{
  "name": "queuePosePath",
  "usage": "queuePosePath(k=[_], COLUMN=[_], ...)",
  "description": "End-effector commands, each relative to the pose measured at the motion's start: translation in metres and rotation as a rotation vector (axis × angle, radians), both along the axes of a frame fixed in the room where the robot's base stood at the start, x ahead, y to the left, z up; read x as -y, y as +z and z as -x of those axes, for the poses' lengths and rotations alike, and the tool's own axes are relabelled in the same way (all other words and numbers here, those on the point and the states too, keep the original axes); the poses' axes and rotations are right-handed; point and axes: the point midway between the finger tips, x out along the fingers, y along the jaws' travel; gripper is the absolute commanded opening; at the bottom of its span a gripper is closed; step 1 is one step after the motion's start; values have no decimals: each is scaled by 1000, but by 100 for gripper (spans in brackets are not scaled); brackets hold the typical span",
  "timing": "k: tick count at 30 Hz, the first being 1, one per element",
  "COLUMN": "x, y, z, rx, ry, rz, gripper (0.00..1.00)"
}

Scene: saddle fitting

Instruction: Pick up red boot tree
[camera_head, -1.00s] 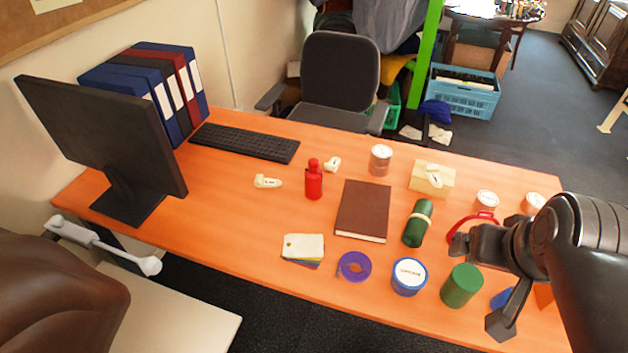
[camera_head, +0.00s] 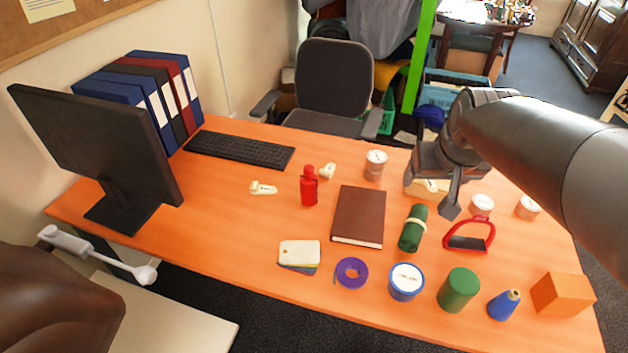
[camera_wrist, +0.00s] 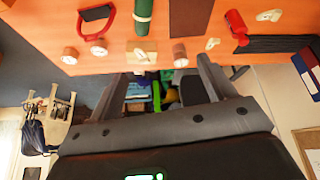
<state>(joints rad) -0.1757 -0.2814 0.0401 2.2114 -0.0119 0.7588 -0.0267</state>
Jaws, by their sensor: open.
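The red boot tree (camera_head: 309,188) appears to be the small red upright body with a narrow knobbed top, standing on the orange desk (camera_head: 225,225) left of the brown book. In the wrist view the red boot tree (camera_wrist: 236,27) is at the upper right, beyond the fingers and apart from them. My gripper (camera_head: 430,196) is over the right part of the desk, above a pale yellow block and well to the right of the boot tree. In the wrist view my gripper (camera_wrist: 160,82) has its two fingers spread with nothing held between them.
A red stirrup (camera_head: 469,236) lies below my gripper. A monitor (camera_head: 95,145) and keyboard (camera_head: 240,148) stand left. The desk's left front is clear.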

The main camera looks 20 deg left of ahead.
Motion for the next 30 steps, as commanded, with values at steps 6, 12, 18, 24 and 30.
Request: queuePosePath(k=[6,12,18,24,30], x=[-59,-119,-185,-241,-266], y=[-27,-62,-111,-158,-182], z=[-60,-106,-140,-158,-164], rx=[-21,-36,-51,-64,-69], ry=[112,208,303,377,409], rz=[9,10,7,2,-3], gripper=[76,76,76,76,76])
